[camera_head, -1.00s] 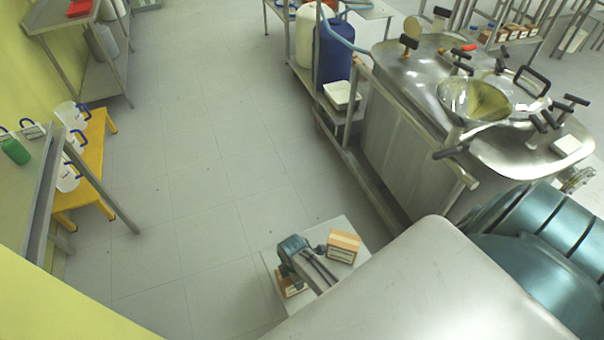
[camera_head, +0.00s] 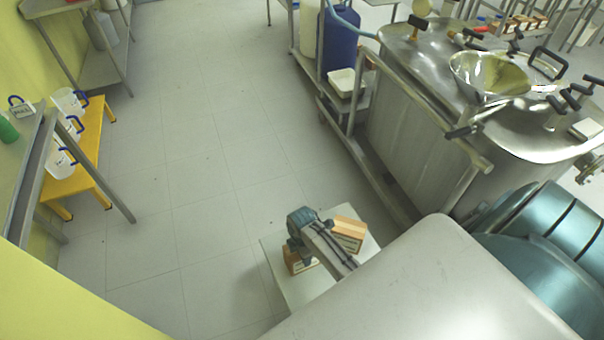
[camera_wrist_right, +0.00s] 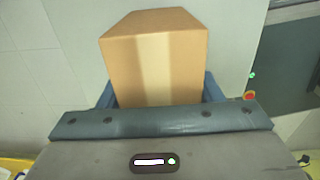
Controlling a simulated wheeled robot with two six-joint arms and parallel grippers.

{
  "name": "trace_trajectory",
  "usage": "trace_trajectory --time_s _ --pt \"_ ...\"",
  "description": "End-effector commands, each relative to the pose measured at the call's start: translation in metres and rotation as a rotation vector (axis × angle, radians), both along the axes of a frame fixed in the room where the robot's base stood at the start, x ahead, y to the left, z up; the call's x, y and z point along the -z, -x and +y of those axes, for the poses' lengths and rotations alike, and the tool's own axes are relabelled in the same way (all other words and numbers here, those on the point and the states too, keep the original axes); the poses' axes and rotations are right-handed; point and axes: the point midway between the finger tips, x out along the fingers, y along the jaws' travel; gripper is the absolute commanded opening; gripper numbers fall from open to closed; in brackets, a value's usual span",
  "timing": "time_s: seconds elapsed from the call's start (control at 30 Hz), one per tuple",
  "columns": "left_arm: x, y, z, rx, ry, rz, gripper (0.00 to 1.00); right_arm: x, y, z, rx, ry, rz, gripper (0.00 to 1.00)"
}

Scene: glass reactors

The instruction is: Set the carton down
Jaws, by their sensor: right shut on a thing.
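A brown carton (camera_head: 298,262) with a paler tape band is held by my right gripper (camera_head: 300,242), over the left part of a small white-topped stand. In the right wrist view the carton (camera_wrist_right: 158,60) sits between the two blue fingers, which are shut on its sides. I cannot tell whether its underside touches the stand top (camera_head: 283,279). My right gripper's body hides the carton's upper part in the head view. My left gripper is not in view.
A second carton (camera_head: 349,236) stands on the same stand, close to the right of the held one. A steel reactor (camera_head: 410,130) with a railed frame is beyond on the right. Open floor (camera_head: 200,180) lies to the left; a yellow bench (camera_head: 88,150) stands by the wall.

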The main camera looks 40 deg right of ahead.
Motion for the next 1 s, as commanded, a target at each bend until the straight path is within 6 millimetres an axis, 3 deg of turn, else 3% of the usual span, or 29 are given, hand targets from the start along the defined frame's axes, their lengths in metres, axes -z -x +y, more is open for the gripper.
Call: trace_trajectory --time_s 0.23,0.27,0.37,0.73,1.0 --pt "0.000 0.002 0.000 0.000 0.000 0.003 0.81 0.001 0.000 0.000 0.000 0.000 -0.001 0.29" --pt "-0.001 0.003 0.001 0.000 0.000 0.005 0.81 0.001 0.000 0.000 0.000 0.000 -0.001 0.63" --pt "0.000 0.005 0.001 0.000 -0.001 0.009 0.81 0.001 0.000 0.000 0.000 0.000 -0.001 0.81" --pt "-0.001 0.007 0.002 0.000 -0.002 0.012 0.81 -0.005 0.000 0.000 0.000 0.000 -0.001 0.81" --pt "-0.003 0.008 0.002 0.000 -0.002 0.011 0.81 -0.055 -0.001 0.000 0.000 0.000 -0.005 0.81"
